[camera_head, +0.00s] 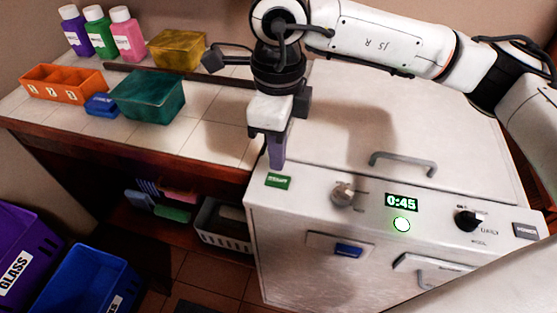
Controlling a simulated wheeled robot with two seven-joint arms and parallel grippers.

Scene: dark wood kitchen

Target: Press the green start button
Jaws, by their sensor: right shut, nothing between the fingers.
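A green rectangular button (278,181) with small pale lettering, too small to read surely, sits at the top left of the white machine's front panel (318,204). My right gripper (277,164) points down with its fingers shut and empty, its tips just above and behind the green button in the picture. I cannot tell whether they touch it. A display (401,202) on the panel reads 0:45 in green. Below it a round light (401,224) glows whitish green. My left gripper is not in view.
The panel also has a metal knob (342,194), a black knob (468,219) and a blue piece (348,250). A handle (403,162) stands up from the lid. The counter at left holds bottles (99,36), an orange tray (62,83) and a teal bin (148,97).

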